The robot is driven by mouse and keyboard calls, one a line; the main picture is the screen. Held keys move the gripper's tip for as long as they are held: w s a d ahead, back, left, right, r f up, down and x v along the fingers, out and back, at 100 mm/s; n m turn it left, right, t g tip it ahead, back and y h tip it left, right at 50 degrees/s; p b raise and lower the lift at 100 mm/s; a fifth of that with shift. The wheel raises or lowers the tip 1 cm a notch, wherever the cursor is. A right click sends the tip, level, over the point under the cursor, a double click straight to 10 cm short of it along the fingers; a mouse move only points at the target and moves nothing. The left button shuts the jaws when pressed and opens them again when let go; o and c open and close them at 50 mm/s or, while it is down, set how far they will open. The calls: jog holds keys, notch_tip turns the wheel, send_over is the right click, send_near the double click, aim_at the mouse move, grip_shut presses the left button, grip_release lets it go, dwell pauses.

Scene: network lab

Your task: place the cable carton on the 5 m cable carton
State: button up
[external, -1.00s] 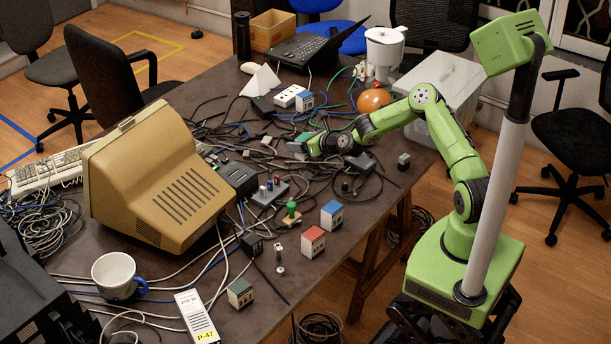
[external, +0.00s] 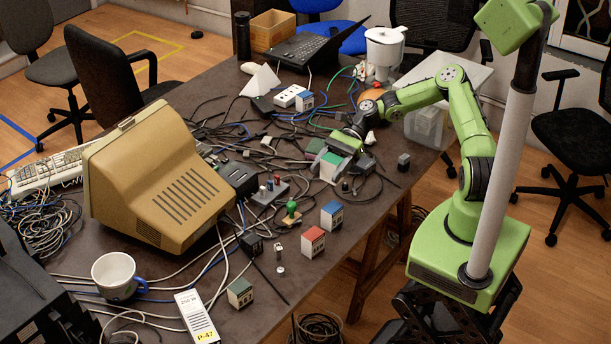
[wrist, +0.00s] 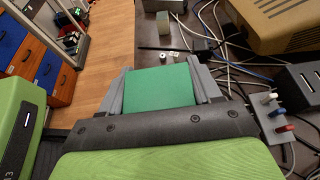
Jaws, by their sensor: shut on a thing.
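My gripper (external: 338,157) is shut on a small carton with a green top and pale sides (external: 329,168), held over the cluttered middle of the table. In the wrist view its green face (wrist: 158,88) fills the space between my two jaws. A blue-and-white carton (external: 331,215) and a red-and-white carton (external: 312,242) stand toward the table's right edge. A dark green carton (external: 240,292) stands nearer the front, and another blue-and-white one (external: 304,101) is at the back. I cannot read which is the 5 m carton.
A green-topped knob (external: 291,208) and a terminal block (external: 269,192) stand left of the blue and red cartons. Loose cables spread around a beige monitor (external: 165,190). A white mug (external: 117,275) is at the front left. Bare table shows around the red carton.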

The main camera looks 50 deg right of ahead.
jog(key=f+b, duration=0.1)
jog(key=f, duration=0.5)
jog(key=f+b, duration=0.1)
jog(key=f, duration=0.3)
jog(key=shift+s+b, duration=0.25)
jog(key=shift+b, duration=0.05)
jog(key=o, duration=1.1)
jog(key=shift+o, duration=0.2)
